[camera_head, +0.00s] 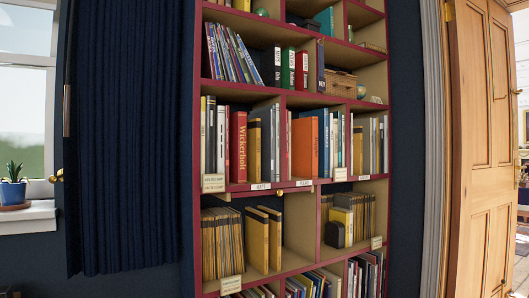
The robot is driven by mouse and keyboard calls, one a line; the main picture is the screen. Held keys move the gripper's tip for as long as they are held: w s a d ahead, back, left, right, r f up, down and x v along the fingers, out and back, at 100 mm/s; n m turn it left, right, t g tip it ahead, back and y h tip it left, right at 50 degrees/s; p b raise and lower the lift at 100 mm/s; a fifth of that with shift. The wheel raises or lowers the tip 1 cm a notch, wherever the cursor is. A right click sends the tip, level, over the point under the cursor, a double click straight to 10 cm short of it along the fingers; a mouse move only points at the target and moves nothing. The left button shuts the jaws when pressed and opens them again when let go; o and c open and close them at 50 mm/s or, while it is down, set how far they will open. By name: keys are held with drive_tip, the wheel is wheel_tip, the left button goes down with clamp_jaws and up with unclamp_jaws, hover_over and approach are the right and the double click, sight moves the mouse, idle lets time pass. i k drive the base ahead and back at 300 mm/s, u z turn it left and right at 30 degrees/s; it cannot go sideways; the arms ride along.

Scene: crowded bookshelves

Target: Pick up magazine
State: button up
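A tall red-edged bookshelf (285,187) stands in the middle of the head view. I cannot tell which item is the magazine. Thin, tilted volumes (228,55) lean together on the upper left shelf. A row of thin yellow-brown volumes (221,245) stands on the lower left shelf, with two wider yellow ones (257,240) to its right. More thin yellowish volumes (360,214) stand on the lower right shelf. My gripper is not in view.
A red "Wickerholt" book (238,147), an orange book (304,147) and a wicker basket (341,84) sit on the shelves. A dark curtain (125,135) hangs left, near a potted plant (13,187). A wooden door (486,150) stands right.

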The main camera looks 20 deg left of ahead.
sight(253, 126)
drive_tip(key=u, duration=0.6)
drive_tip(key=i, duration=0.5)
drive_tip(key=u, duration=0.8)
drive_tip(key=i, duration=0.6)
drive_tip(key=z, duration=0.05)
